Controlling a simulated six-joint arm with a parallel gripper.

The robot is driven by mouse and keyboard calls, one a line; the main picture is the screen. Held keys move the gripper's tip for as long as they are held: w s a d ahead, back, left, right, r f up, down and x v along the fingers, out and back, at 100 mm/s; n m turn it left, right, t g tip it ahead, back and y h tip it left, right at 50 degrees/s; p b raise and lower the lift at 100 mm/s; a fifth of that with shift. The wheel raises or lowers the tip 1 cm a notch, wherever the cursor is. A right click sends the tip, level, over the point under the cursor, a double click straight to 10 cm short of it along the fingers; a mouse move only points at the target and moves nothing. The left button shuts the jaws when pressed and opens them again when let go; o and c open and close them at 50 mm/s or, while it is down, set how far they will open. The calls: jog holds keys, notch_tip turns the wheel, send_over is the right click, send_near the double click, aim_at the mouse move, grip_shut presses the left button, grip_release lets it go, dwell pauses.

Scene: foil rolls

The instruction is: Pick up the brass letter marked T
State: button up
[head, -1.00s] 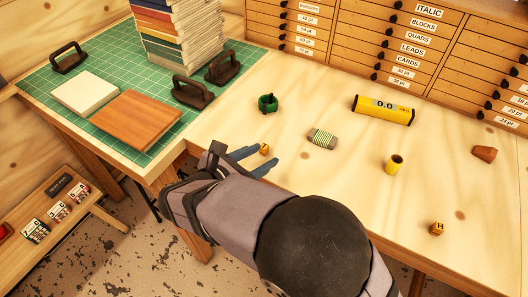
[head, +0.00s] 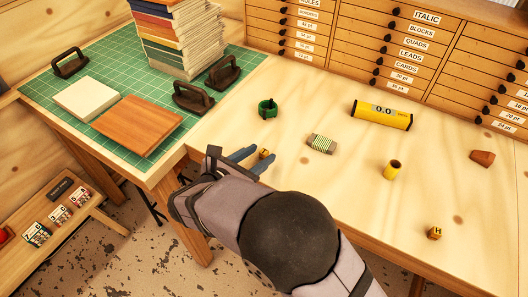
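A small brass letter block (head: 264,154) lies on the pale wooden table left of centre; its mark is too small to read. My gripper (head: 266,153) is open, with its two blue-grey fingers low over the table. The block shows between the fingertips, with a gap on each side, so I see no grip on it. Part of the block's lower side is hard to make out. A second brass block (head: 434,233), marked H, sits near the table's front right.
A green ring-shaped item (head: 268,108), a striped roll (head: 321,144), a yellow roll (head: 382,115) marked 0.0, a yellow tube (head: 392,170) and a terracotta piece (head: 482,158) stand around. A green mat (head: 60,95) holds books and boards at left. Drawers (head: 410,60) line the back.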

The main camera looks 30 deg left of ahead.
aim_at(264, 152)
jog(key=shift+p+x, duration=0.4)
jog(key=shift+x, duration=1.25)
jog(key=shift+f, duration=0.1)
jog(key=shift+c, duration=0.7)
grip_shut()
notch_tip(264, 152, up, 10)
jog(key=shift+r+b, duration=0.1)
jog(key=shift+b, duration=0.8)
